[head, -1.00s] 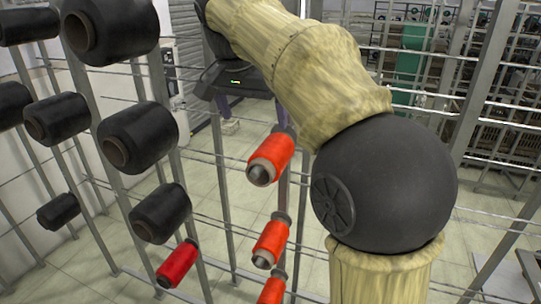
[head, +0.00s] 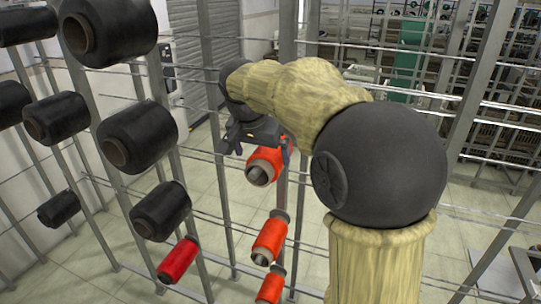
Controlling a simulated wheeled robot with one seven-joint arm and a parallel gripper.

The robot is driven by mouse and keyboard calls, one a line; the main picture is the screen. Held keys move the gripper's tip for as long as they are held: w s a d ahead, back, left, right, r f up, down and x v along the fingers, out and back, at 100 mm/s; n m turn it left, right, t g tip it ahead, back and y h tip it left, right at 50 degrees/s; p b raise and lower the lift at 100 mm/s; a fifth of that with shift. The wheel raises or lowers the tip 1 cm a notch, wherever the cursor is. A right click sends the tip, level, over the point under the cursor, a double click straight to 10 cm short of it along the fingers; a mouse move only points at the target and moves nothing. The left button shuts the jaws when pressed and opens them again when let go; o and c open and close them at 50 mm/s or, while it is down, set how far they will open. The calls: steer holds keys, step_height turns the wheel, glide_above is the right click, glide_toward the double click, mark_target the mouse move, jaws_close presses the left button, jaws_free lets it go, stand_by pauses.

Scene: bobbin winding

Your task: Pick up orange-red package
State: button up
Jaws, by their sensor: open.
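Several orange-red packages hang in a column on the middle post of the rack. The top orange-red package (head: 264,158) points its hollow end toward the camera. Below it are a second (head: 270,240) and a third (head: 270,289), which is cut by the bottom edge. A deeper red package (head: 178,261) sits on the post to the left. My gripper (head: 258,148) is at the top orange-red package, its dark body just above and a finger on either side. It is open; the package's upper back is hidden behind it, and I cannot tell whether they touch.
Large black packages (head: 137,137) fill the rack posts on the left. Thin horizontal rods and upright grey posts (head: 218,100) stand around the column. A wire rack and shelving (head: 470,110) stand at the right. Pale tiled floor shows below.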

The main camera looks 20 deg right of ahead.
steer(key=shift+w+d+f+p, duration=0.15)
steer(key=shift+f+p, duration=0.4)
steer(key=shift+p, duration=0.1)
steer(key=p+x, duration=0.1)
steer(key=x, duration=0.3)
steer(key=c, duration=1.1)
